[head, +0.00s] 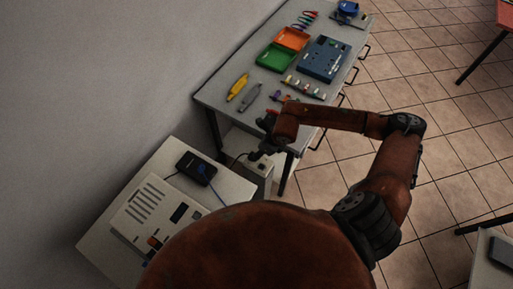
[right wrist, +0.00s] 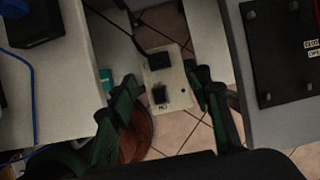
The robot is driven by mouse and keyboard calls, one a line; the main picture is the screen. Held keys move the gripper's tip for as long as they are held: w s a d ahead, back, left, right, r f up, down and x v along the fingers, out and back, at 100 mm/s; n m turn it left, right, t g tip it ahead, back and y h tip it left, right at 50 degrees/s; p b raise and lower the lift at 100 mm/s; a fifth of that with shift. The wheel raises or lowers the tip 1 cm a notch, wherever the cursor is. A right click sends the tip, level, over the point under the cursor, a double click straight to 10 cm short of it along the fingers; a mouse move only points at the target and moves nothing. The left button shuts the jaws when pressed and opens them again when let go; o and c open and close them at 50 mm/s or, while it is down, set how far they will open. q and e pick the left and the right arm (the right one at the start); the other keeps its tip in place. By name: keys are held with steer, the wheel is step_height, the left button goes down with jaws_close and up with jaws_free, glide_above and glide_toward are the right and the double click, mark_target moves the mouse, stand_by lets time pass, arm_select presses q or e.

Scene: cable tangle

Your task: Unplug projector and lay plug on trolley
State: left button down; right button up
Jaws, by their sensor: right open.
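A pale socket box (head: 257,176) stands low between the bench and the white-topped stand; it also shows in the right wrist view (right wrist: 178,72). A black plug (right wrist: 158,57) with a dark cord sits on its upper part. A second dark square piece (right wrist: 160,95) is on its lower part; I cannot tell whether it is a plug or a socket. My right gripper (right wrist: 164,88) is open and empty above the box, one finger each side. A white vented device (head: 150,214), maybe the projector, lies on the white top (head: 98,243), perhaps the trolley.
A black box (head: 196,168) with a blue cable is beside the vented device. The bench (head: 222,93) carries green (head: 276,58) and orange (head: 292,39) trays, a blue case (head: 324,60) and several tools.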

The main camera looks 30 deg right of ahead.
steer(key=x, duration=0.3)
steer(key=shift+f, duration=0.4)
steer(key=x, duration=0.3)
steer(key=shift+w+a+f, duration=0.1)
steer(key=shift+w+f, duration=0.05)
steer(key=shift+f, duration=0.05)
steer(key=shift+c, duration=0.3)
steer(key=c, duration=1.1)
steer(key=o, duration=0.5)
arm_select(q)
steer(key=shift+w+a+f, duration=0.1)
steer(key=shift+w, duration=0.1)
arm_select(e)
jaws_close()
